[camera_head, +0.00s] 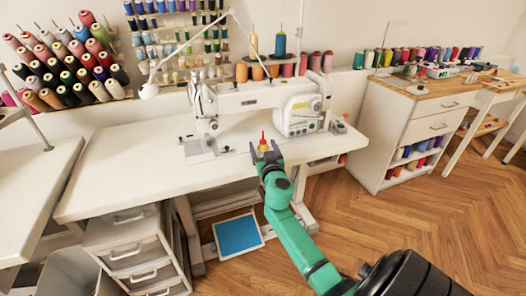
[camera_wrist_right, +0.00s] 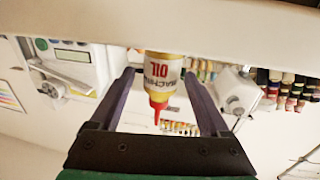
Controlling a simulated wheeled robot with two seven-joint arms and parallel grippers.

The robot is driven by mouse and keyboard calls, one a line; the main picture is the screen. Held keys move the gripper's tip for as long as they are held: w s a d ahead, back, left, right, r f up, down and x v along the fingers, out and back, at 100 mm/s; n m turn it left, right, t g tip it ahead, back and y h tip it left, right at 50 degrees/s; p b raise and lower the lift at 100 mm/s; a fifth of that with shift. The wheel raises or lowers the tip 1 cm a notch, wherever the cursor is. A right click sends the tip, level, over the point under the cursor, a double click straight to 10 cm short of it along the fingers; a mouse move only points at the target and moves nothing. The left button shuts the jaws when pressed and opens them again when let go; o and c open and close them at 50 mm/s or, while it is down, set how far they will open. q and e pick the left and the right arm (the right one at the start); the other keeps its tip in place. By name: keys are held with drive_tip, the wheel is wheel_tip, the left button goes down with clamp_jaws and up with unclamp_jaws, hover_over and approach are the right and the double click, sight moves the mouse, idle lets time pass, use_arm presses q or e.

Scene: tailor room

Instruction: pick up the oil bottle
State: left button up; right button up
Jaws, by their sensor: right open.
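The oil bottle is small, with a yellow and white label and a red nozzle; it stands on the white sewing table (camera_head: 140,175) in front of the sewing machine (camera_head: 250,105). In the head view the oil bottle (camera_head: 263,143) shows just beyond my right gripper (camera_head: 266,154). In the right wrist view, which is upside down, the oil bottle (camera_wrist_right: 160,78) appears between the two open fingers of my right gripper (camera_wrist_right: 157,85), with visible gaps on both sides. The fingers do not appear to touch it. My left gripper is not in view.
The sewing machine stands close behind the bottle. Thread spools fill the wall racks (camera_head: 60,70) and line the shelf behind. A drawer unit (camera_head: 135,250) stands under the table at left; a wooden-topped cabinet (camera_head: 415,120) is at right. The table's left part is clear.

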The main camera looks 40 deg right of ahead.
clamp_jaws()
